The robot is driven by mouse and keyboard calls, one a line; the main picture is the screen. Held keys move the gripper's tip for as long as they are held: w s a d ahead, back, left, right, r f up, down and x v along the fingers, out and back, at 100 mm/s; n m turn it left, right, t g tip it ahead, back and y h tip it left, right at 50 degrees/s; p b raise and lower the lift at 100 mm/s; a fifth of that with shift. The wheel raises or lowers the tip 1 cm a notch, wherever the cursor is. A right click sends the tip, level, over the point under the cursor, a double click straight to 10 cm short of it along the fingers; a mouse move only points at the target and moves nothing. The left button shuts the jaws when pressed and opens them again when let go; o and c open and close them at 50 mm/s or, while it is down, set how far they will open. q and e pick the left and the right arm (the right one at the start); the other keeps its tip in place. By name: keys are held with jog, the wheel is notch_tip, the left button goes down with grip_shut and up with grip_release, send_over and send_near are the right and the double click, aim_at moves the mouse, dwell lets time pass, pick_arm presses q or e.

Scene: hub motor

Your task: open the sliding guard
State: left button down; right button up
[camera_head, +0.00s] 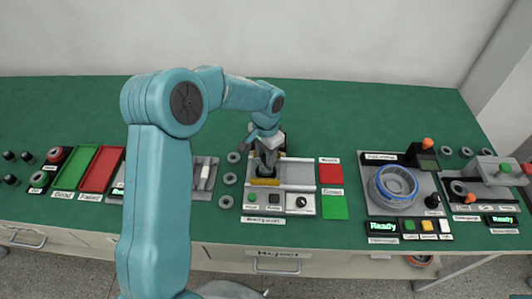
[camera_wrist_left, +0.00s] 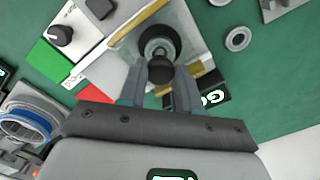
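The sliding guard shows in the left wrist view as a clear pane with yellow edge strips (camera_wrist_left: 138,20), over a dark round part. In the head view its yellow edge (camera_head: 264,182) shows at the left side of the middle station (camera_head: 298,173), partly hidden by my gripper. My left gripper (camera_head: 266,168) is low over this end of the station, pointing down. In the left wrist view its two fingers (camera_wrist_left: 160,92) are apart, with a dark round knob (camera_wrist_left: 160,72) between them; I cannot tell whether they touch it. My right gripper is not in view.
A round fixture (camera_head: 396,185) with a blue ring stands farther right.

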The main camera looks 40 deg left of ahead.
pick_arm(q)
jog(key=w+d, duration=0.1)
jog(key=d, duration=0.1)
jog(key=w+d, duration=0.3)
jog(key=d, duration=0.2)
jog(key=shift+w+d+b, duration=0.1)
jog(key=shift+w+b, duration=0.15)
jog(key=shift+b, duration=0.1)
jog(key=c, duration=0.8)
grip_release()
jog(key=shift+r, duration=0.1)
notch_tip(320, 180, up, 16)
jog(key=shift+r+b, duration=0.15)
jog(key=shift+b, duration=0.15)
